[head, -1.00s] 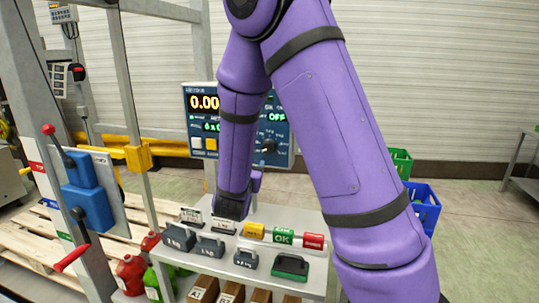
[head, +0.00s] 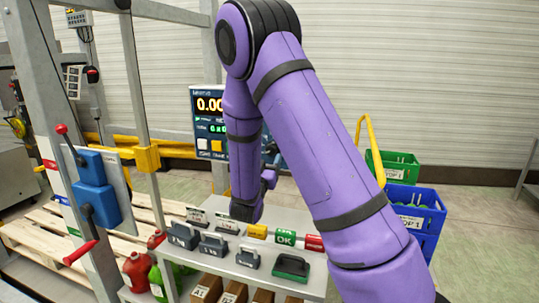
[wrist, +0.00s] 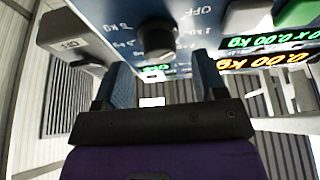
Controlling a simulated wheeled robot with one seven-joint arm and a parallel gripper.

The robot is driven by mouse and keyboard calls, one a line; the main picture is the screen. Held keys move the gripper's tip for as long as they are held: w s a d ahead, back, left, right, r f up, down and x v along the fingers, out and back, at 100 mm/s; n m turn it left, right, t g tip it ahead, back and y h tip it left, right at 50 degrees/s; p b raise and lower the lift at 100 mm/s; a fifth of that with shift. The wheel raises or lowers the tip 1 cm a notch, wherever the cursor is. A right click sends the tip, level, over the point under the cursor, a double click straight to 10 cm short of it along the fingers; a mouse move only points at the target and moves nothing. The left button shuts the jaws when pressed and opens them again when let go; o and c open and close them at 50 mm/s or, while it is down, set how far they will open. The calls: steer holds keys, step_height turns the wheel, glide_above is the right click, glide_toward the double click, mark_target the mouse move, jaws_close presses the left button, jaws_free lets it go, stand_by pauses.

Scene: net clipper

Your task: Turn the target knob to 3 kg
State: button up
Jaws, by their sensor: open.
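The black target knob (wrist: 158,38) sits on the blue-grey scale panel (wrist: 95,12) in the wrist view, where the picture is turned over. Printed marks around it include OFF, 1 kg and 5 kg; its pointer direction is unclear. My gripper (wrist: 162,62) is open and empty, its two fingers reaching toward the panel on either side of the knob's line. The knob appears just beyond the fingertips; contact is not visible. In the head view the panel (head: 208,128) is partly covered by my purple arm, and my gripper cannot be made out clearly.
Weights stand on a light bench (head: 225,268) below the panel, with a green OK block (head: 286,237) and a red block (head: 314,243). A lever frame with a blue box (head: 92,185) stands left. Blue (head: 425,200) and green (head: 398,160) crates are right.

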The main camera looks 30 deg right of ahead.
mark_target(270, 152)
steer(key=shift+x, duration=1.5)
steer(key=c, duration=0.9)
steer(key=shift+m+g, duration=0.3)
steer(key=shift+m, duration=0.1)
